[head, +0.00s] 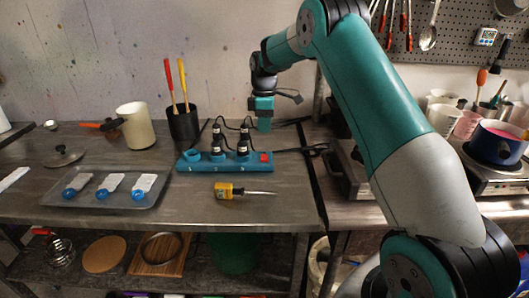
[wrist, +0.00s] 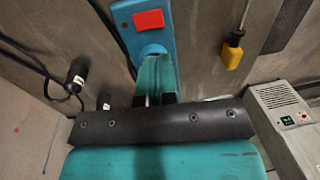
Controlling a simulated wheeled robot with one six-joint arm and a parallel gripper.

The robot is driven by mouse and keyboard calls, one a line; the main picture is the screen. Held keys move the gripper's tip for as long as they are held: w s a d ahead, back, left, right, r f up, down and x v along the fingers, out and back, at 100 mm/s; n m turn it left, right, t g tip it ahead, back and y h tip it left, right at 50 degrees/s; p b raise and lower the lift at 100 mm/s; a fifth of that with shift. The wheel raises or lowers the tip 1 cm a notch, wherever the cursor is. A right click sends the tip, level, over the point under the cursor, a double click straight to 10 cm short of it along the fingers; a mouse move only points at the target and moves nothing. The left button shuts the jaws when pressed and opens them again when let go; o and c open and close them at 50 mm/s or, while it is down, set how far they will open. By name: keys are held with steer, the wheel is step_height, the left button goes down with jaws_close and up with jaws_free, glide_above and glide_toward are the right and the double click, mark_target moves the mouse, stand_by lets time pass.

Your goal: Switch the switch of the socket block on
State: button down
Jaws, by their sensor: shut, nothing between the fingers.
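The blue socket block (head: 228,163) lies on the metal bench with black plugs in some of its sockets. Its red switch (head: 264,157) is at the right end; it also shows in the wrist view (wrist: 149,20). I cannot tell which way the switch is tipped or whether it is lit. My gripper (head: 264,126) points down above the bench, apart from the block and above and behind its switch end in the head view. In the wrist view my gripper (wrist: 157,62) is shut and empty, its fingers partly covering the block beyond the switch.
A yellow-handled screwdriver (head: 229,190) lies in front of the block. Black cables run behind and right of it. A black cup (head: 184,124) with two tools and a cream beaker (head: 137,126) stand to the left. A grey tray (head: 60,194) holds several packets.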

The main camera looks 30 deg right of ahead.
mark_target(264, 159)
steer(key=f, duration=0.3)
steer(key=f+p, duration=0.1)
steer(key=f, duration=0.2)
steer(key=s+f+p, duration=0.1)
steer(key=f, duration=0.2)
steer(key=shift+a+f, duration=0.15)
steer(key=shift+a, duration=0.2)
